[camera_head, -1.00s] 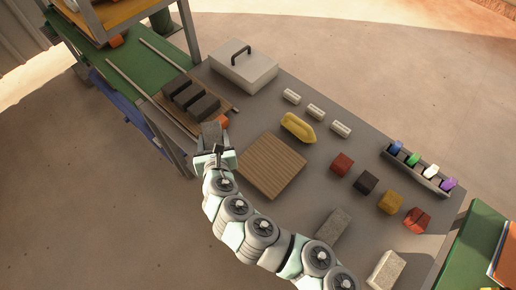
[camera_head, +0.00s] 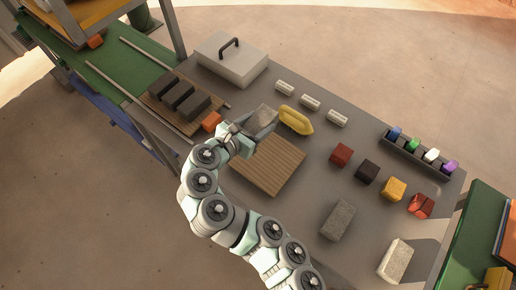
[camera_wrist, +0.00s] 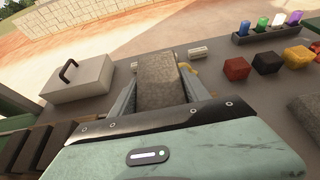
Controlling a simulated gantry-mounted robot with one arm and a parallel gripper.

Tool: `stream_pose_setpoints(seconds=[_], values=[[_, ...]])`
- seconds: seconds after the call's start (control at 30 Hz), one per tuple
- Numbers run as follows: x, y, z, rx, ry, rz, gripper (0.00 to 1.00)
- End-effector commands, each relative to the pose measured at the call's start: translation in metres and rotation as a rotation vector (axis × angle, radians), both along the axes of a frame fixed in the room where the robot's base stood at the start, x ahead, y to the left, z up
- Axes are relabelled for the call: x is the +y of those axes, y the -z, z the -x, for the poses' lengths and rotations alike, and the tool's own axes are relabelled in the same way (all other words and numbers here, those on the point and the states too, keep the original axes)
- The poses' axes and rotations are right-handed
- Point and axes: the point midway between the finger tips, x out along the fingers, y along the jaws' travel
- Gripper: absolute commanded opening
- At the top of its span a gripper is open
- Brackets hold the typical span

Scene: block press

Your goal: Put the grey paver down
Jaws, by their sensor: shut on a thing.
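My gripper (camera_head: 246,135) is shut on the grey paver (camera_head: 263,119). In the head view the paver is over the far edge of the slatted wooden board (camera_head: 262,172), close to the yellow boat-shaped thing (camera_head: 296,120). In the wrist view the grey paver (camera_wrist: 159,82) stands out between the two fingers and hides part of the table behind it. I cannot tell its exact height above the board. Another grey paver (camera_head: 338,220) lies on the table at the lower right, with a paler block (camera_head: 396,260) beyond it.
Dark blocks (camera_head: 179,97) sit on a second wooden board at left, with an orange cube (camera_head: 211,121) beside them. A lidded white box (camera_head: 231,60), small white blocks (camera_head: 310,102), coloured cubes (camera_head: 366,171) and a rack (camera_head: 415,160) occupy the table. The slatted board's near part is bare.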

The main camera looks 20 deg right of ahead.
Motion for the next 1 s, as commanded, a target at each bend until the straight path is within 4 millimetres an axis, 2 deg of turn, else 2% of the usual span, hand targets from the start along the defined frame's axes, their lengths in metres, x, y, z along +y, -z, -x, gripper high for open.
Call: stream_pose_setpoints(seconds=[0.03,0.2,0.4,0.67,0.9,1.0], values=[[0.001,0.014,0.000,0.000,-0.004,0.001,0.00],[0.001,0.054,-0.001,-0.002,-0.003,0.001,0.00],[0.001,0.090,-0.001,-0.005,-0.003,0.003,0.00],[0.002,0.106,-0.002,-0.008,-0.006,0.001,0.00],[0.001,0.136,-0.002,-0.005,-0.004,0.002,0.00],[0.001,0.141,-0.002,-0.006,-0.006,0.003,0.00]])
